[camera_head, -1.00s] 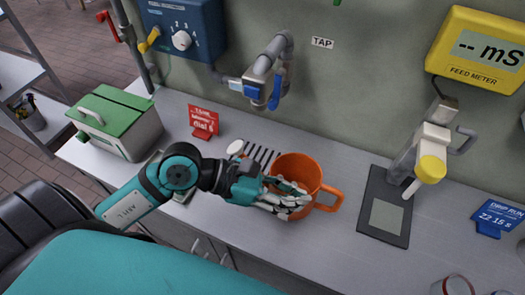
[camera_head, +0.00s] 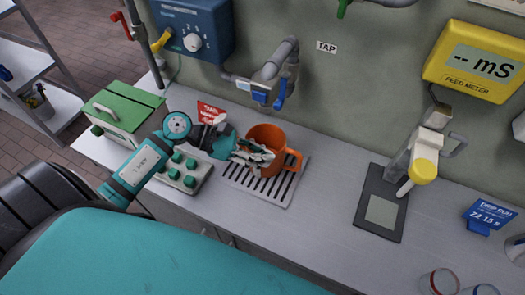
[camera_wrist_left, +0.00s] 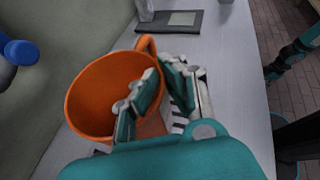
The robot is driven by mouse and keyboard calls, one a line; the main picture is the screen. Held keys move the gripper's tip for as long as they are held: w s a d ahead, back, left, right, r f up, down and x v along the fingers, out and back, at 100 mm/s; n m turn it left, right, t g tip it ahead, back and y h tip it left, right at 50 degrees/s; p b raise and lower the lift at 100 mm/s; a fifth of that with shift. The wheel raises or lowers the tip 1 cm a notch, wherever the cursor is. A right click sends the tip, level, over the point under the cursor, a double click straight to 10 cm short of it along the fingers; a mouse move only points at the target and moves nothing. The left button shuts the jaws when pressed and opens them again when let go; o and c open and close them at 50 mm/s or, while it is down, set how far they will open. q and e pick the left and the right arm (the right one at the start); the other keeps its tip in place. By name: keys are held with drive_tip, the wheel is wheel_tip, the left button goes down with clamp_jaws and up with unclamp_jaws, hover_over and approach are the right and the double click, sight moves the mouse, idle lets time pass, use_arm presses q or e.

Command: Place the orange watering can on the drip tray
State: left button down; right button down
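The orange watering can (camera_head: 264,138), an open-topped pot with a handle on its right side, stands roughly upright over the back part of the slatted drip tray (camera_head: 287,192). I cannot tell whether its base touches the slats. My left gripper (camera_head: 262,156) is closed on the near side of the can's wall. In the left wrist view the can (camera_wrist_left: 92,88) shows an empty inside, with the left gripper's fingers (camera_wrist_left: 160,88) at its rim. Part of the tray is hidden under the can and gripper.
The tap (camera_head: 268,88) sticks out from the wall just behind the can. A red sign (camera_head: 210,111) and a green-lidded box (camera_head: 120,112) stand to the left. A dark scale plate (camera_head: 384,212) lies right, with clear counter between it and the tray.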

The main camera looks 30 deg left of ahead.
use_arm(q)
drive_tip(key=shift+f, duration=0.1)
drive_tip(key=shift+f+b, duration=0.15)
drive_tip(key=shift+b, duration=0.15)
drive_tip(key=c, duration=1.5)
unclamp_jaws()
drive_tip(key=shift+s, duration=0.1)
drive_tip(key=shift+r, duration=0.25)
drive_tip(key=shift+b+v, duration=1.65)
drive_tip(key=shift+v, duration=4.3)
drive_tip(key=shift+f, duration=0.1)
